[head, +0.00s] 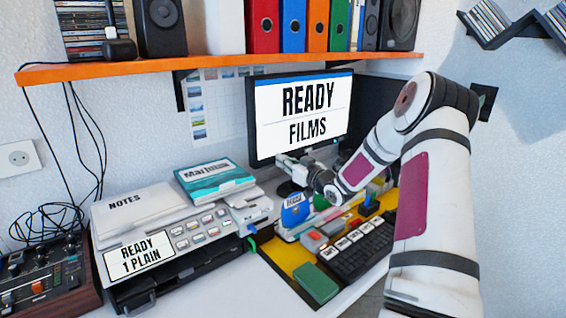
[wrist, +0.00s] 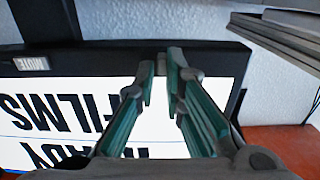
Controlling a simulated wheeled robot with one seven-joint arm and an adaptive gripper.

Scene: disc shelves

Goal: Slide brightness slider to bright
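The monitor (head: 301,108) shows "READY FILMS" on its screen. My gripper (head: 281,160) is at its lower edge in the head view, with the fingertips small and hard to make out. In the wrist view the monitor's screen (wrist: 60,110) appears upside down. There my gripper's (wrist: 161,66) two green-sided fingers reach up to the dark bezel. They are partly open, with a narrow gap between the tips. A small grey piece (wrist: 161,63) shows in that gap and may be the slider's knob. I cannot tell whether the fingers touch it. The slider's track and its setting cannot be made out.
An orange shelf (head: 205,68) with binders and speakers runs above the monitor. A printer-like unit (head: 185,238) stands on the left of the desk.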

